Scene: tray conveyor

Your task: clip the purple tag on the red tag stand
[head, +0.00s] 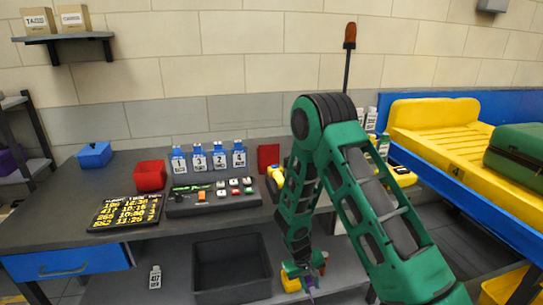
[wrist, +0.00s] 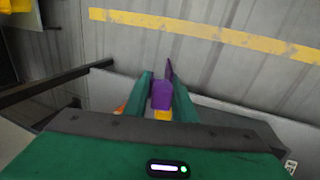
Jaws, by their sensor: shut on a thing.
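My gripper (head: 310,278) is low, in front of the lower shelf, below the worktop's front edge. It is shut on the purple tag (head: 310,288). In the wrist view the purple tag (wrist: 161,95) sits between the two green fingers (wrist: 162,100), with a thin purple piece rising beside the right finger. A plain red upright piece (head: 268,157) stands at the back of the worktop, left of my arm; I cannot tell for sure that it is the red tag stand. My arm hides part of the worktop beside it.
The worktop (head: 70,212) holds a red bin (head: 150,178), a blue bin (head: 95,154), several numbered blue-and-white items, a button panel (head: 210,197) and a schedule board (head: 127,213). A black bin (head: 231,268) and a yellow-orange object (head: 290,282) are low near my gripper. A yellow tray (head: 440,125) is right.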

